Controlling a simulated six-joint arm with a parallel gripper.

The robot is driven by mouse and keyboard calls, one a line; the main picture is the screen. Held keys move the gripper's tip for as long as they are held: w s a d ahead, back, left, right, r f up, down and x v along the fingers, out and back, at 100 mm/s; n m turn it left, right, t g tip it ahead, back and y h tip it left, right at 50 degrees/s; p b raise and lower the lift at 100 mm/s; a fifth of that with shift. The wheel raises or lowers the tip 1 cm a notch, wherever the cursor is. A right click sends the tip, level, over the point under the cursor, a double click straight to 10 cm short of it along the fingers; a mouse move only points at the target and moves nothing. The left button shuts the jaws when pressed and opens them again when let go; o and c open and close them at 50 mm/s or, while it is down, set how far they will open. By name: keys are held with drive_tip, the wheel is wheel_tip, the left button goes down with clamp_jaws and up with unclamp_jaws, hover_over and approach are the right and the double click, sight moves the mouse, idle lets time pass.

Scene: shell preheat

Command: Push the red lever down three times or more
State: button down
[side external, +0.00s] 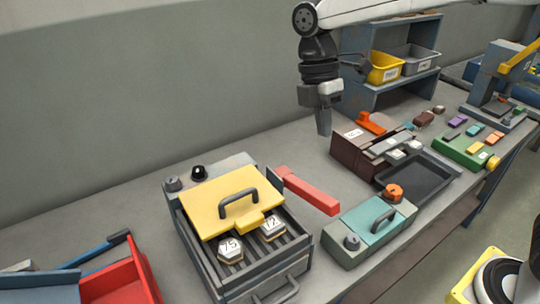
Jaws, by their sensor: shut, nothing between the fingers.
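The red lever (310,192) juts from the right side of a grey heater box and slopes down to the right, toward the teal-lidded box. My gripper (324,130) is shut and empty, pointing down. In the picture it hangs above the lever, between the lever and the brown box. It looks clear of the lever, though its exact height over the bench is hard to judge.
The heater box has a yellow lid (222,207) with a handle and hexagonal pieces marked 75 and 72 (231,250). A teal-lidded box (372,224) stands right of the lever tip. A brown box (352,155) and dark tray (428,176) lie farther right.

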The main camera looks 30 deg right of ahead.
sight(329, 200)
drive_tip(key=shift+f, duration=0.1)
idle(0.3)
drive_tip(key=x, duration=1.4)
idle(0.4)
